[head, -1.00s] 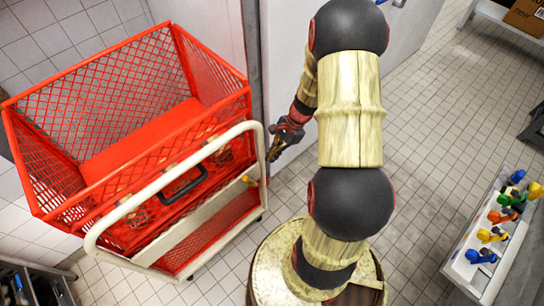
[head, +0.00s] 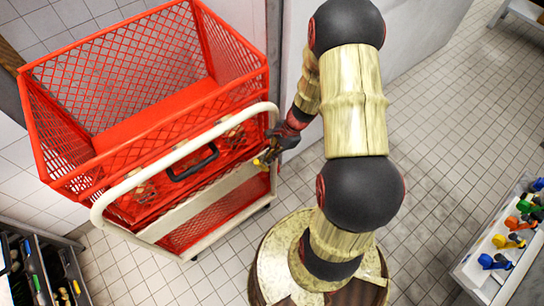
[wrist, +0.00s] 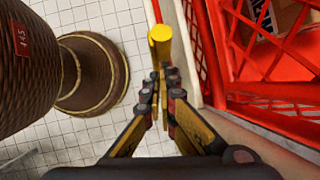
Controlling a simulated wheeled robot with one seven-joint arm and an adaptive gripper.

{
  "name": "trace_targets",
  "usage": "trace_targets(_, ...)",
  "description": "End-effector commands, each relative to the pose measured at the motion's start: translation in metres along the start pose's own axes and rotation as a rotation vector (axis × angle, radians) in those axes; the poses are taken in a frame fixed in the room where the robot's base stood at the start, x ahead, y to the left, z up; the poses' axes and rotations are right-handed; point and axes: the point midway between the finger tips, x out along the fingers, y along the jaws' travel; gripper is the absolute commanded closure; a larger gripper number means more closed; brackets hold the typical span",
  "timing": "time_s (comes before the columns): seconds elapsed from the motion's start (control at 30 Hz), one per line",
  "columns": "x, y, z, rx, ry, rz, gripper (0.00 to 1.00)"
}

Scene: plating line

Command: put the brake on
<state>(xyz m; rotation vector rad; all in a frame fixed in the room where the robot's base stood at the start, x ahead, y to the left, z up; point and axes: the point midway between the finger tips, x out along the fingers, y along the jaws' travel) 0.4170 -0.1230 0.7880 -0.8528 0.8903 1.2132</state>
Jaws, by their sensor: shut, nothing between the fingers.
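A red mesh cart (head: 150,135) with a cream tube handle (head: 105,200) stands left of my arm. A yellow lever end (head: 258,163) is at the right side of its frame; I take it to be the brake. In the wrist view the yellow end (wrist: 160,36) stands just past my fingertips, beside the cart's cream edge. My gripper (head: 268,157) is shut and empty, close against the lever. In the wrist view its fingers (wrist: 160,82) meet below the yellow end. I cannot tell whether they touch it. The rest of the lever is hidden.
A black pull handle (head: 192,163) is on the cart's front. A white wall panel (head: 400,45) stands behind my arm. A rack with dark bins (head: 45,265) is at lower left. A white tray with coloured items (head: 478,268) is at right. Tiled floor is clear between.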

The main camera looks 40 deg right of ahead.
Motion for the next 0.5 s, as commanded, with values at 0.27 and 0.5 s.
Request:
trace_targets(0.27, -0.0001, 0.0001, 0.0034, -0.006, 0.023, -0.003, 1.00)
trace_targets(0.5, 0.0014, 0.0011, 0.0059, -0.008, 0.052, -0.007, 1.00)
